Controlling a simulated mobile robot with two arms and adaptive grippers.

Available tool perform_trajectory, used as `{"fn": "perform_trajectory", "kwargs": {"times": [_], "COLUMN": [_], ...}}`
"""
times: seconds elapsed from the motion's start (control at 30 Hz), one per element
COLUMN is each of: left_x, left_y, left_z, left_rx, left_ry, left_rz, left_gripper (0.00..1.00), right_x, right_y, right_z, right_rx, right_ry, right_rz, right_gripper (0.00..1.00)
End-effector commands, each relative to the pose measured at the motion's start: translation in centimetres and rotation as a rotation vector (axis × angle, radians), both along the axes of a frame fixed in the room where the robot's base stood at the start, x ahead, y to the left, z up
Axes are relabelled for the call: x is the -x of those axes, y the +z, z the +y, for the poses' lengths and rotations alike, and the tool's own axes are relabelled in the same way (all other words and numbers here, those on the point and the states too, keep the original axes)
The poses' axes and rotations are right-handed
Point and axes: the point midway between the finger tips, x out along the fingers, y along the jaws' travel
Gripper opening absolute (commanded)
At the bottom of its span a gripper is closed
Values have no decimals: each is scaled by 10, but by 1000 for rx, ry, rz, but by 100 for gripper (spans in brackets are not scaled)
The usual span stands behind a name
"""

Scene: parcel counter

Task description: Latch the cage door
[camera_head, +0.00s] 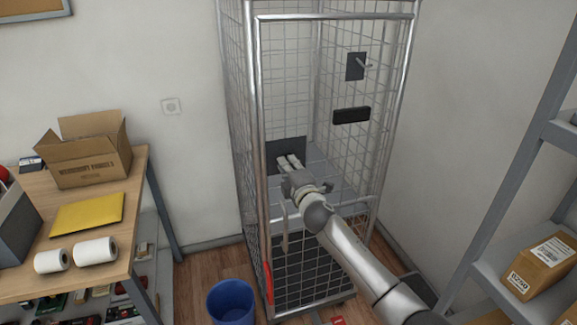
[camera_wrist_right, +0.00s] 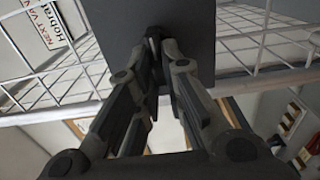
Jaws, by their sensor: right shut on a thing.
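The tall wire cage (camera_head: 250,100) stands against the wall in the head view. Its lower front is a mesh panel (camera_head: 312,275). My right gripper (camera_head: 289,161) reaches to a dark plate (camera_head: 287,147) at mid height of the cage. In the wrist view the plate (camera_wrist_right: 190,15) fills the top middle, with wire mesh on both sides. The right fingertips (camera_wrist_right: 152,42) are close together at the plate, shut on a small dark latch handle, mostly hidden between them. I cannot tell whether the latch is engaged. My left gripper is not in view.
Another dark plate (camera_head: 355,66) with a small lever and a black block (camera_head: 351,115) are on the cage mesh. A blue bin (camera_head: 231,302) stands at front left. A table with an open carton (camera_head: 88,160) is left; a shelf with a box (camera_head: 540,265) is right.

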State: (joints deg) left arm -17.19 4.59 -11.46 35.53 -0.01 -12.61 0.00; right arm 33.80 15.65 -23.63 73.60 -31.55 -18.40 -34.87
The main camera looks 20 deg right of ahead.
Motion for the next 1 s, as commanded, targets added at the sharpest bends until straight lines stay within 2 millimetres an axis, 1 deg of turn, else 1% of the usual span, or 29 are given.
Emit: {"fn": "perform_trajectory", "kwargs": {"times": [0.07, 0.1, 0.23, 0.27, 0.57, 0.67, 0.77, 0.87, 1.0], "left_x": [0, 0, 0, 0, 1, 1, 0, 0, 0], "left_y": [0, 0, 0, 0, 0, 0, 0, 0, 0], "left_z": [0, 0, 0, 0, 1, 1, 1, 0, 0], "left_rx": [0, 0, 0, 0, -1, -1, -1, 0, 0], "left_ry": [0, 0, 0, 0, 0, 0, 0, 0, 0], "left_rz": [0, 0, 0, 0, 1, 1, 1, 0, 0], "left_gripper": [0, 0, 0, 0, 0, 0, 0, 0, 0], "right_x": [0, 0, 0, 0, 0, 3, 10, 22, 42], "right_y": [-1, -1, -1, -1, 0, -1, -1, -1, -2], "right_z": [0, 0, 0, 0, 0, -1, -1, -1, -1], "right_rx": [4, 4, 3, 3, 1, 1, 2, 2, 1], "right_ry": [0, 0, 0, 0, 0, 0, 0, 1, 2], "right_rz": [2, 2, 2, 1, 0, 1, 0, -1, 1], "right_gripper": [0, 12, 29, 31, 31, 31, 31, 31, 31]}}
